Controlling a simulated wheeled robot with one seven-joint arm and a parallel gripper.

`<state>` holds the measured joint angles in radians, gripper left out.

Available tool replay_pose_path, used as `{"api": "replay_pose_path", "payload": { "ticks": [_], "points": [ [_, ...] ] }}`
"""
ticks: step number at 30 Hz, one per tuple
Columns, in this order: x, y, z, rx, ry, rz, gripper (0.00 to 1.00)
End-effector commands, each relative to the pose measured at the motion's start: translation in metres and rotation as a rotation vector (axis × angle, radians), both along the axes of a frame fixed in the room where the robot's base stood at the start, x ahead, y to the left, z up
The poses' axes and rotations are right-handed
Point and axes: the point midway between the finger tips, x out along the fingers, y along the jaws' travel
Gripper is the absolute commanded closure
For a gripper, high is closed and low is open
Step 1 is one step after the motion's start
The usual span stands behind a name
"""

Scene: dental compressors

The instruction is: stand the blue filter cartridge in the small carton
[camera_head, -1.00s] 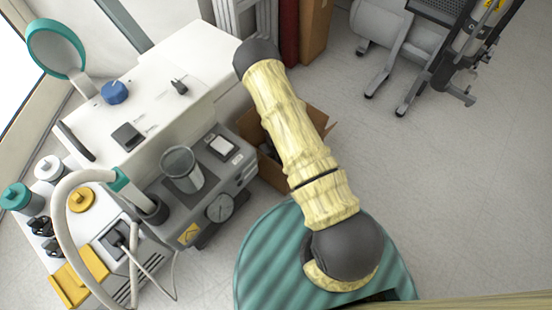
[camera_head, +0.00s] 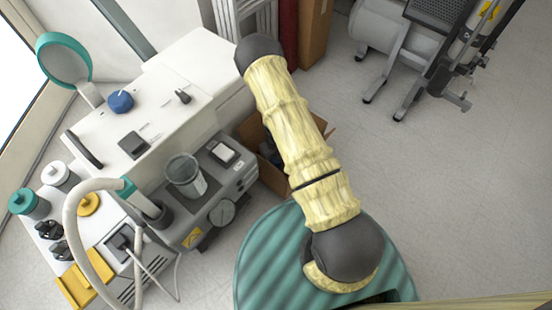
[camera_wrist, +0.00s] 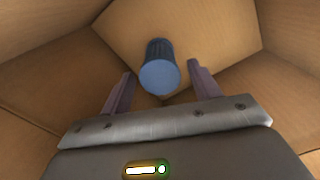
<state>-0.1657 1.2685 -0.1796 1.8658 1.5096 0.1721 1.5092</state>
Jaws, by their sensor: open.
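In the wrist view the blue filter cartridge (camera_wrist: 159,72) is inside a cardboard carton (camera_wrist: 185,30). Its plain round end faces the camera and its darker ribbed side runs away toward the carton's inner walls. I cannot tell whether it stands straight or leans. My gripper (camera_wrist: 160,75) is open, with one finger on each side of the cartridge and a gap visible at both sides. In the head view the open carton (camera_head: 272,178) stands on the floor, mostly hidden behind my arm; my gripper is hidden there.
A white and grey compressor unit (camera_head: 185,75) with a clear cup (camera_head: 185,172) and gauge stands left of the carton. A tall brown box (camera_head: 315,30) is behind. A grey machine (camera_head: 400,35) stands at the upper right. The floor on the right is clear.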

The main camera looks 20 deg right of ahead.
Motion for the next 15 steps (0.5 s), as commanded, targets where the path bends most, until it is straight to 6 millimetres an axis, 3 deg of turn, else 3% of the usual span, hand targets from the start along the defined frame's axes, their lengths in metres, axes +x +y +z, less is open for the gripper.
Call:
{"api": "replay_pose_path", "payload": {
  "ticks": [1,9,15],
  "points": [
    [0.0,0.0,0.015,0.0,0.0,0.0,0.38],
    [0.0,0.0,0.058,0.0,0.0,0.0,0.38],
    [-0.001,0.0,0.076,0.0,0.001,0.0,0.38]
  ]
}}
